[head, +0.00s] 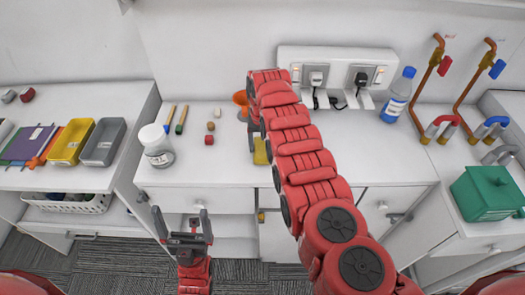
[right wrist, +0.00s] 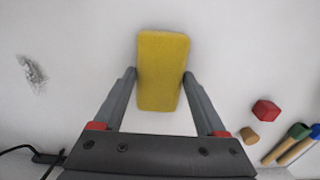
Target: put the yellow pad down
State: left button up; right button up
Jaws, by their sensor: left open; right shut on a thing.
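The yellow pad (right wrist: 162,65) is held upright in the right wrist view, between the two fingers of my right gripper (right wrist: 159,78), which touch its sides. In the head view only a small part of the yellow pad (head: 261,154) shows; my right arm hides the rest. There my right gripper (head: 256,142) is over the front part of the middle white counter (head: 215,172). I cannot tell whether the pad touches the counter. My left gripper (head: 182,222) is open and empty, low in front of the counter's drawers.
Sockets (head: 338,70) line the back. Bare counter lies left of my right gripper.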

aim_at(263, 148)
jog(key=shift+r, duration=0.1)
jog(key=shift+f, duration=0.2)
jog(key=o, duration=1.1)
jog(key=shift+o, duration=0.2)
jog(key=shift+r, duration=0.15)
notch_tip(263, 148, up, 12)
jog(key=b, duration=0.3)
jog(key=shift+r, duration=0.1)
